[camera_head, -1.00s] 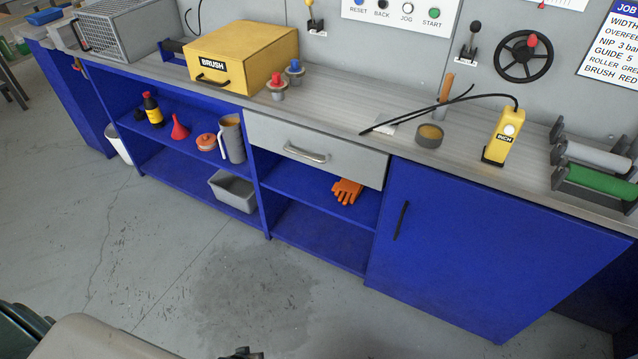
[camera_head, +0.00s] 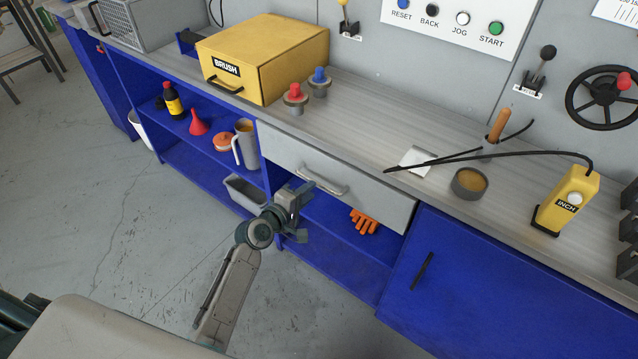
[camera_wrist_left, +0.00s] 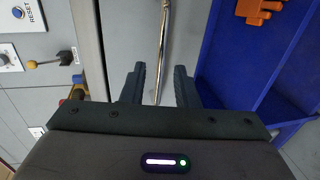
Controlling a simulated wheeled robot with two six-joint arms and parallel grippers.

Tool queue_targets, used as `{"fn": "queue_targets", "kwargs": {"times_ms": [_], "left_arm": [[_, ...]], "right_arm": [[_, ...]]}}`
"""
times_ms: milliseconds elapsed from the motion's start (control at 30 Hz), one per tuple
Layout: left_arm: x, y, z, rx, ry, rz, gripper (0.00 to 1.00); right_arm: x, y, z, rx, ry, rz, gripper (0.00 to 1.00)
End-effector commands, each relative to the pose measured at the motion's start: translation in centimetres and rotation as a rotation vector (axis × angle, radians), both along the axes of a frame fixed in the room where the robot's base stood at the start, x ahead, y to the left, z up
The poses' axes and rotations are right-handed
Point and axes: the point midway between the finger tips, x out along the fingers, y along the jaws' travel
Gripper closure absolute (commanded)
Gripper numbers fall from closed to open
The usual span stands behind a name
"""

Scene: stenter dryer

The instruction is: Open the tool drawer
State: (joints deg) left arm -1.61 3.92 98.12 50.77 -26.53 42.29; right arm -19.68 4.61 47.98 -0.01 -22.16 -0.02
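The tool drawer (camera_head: 365,194) is the light grey front under the worktop, between the open shelves and the blue door. It looks shut. Its silver bar handle (camera_head: 322,182) is on the drawer front. My left gripper (camera_head: 300,210) is just in front of the drawer, near the left end of the handle in the head view. In the left wrist view, its two fingers (camera_wrist_left: 160,72) are open, and the handle (camera_wrist_left: 161,35) runs lengthwise through the gap between them. Contact with the handle cannot be told. My right gripper is not in view.
Orange gloves (camera_head: 364,221) lie on the shelf below the drawer. A blue door (camera_head: 480,270) is to the right, a grey bin (camera_head: 246,195) and a jug (camera_head: 245,143) to the left. A yellow brush box (camera_head: 290,70) stands on the worktop. The floor in front is clear.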

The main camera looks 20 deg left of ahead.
Motion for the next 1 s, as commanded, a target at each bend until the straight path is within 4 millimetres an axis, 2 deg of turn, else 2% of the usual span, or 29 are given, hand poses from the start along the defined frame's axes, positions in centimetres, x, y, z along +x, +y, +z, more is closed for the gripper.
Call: {"fn": "queue_targets", "kwargs": {"times_ms": [100, 300, 700, 833, 1000], "left_arm": [[2.2, -0.8, -0.4, -0.003, -0.001, 0.0, 0.72], [4.5, -1.6, -1.0, -0.001, 0.0, 0.0, 0.72], [5.2, -1.9, -1.2, 0.002, 0.0, 0.0, 0.72], [5.1, -1.9, -1.2, 0.002, 0.0, 0.001, 0.98], [5.1, -1.8, -1.2, 0.002, 0.0, 0.001, 1.0]], "right_arm": [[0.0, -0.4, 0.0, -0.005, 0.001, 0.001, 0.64], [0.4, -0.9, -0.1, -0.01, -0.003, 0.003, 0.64], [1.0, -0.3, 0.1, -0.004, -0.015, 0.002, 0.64], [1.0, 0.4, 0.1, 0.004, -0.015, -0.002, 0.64], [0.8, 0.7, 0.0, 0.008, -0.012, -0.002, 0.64]]}}
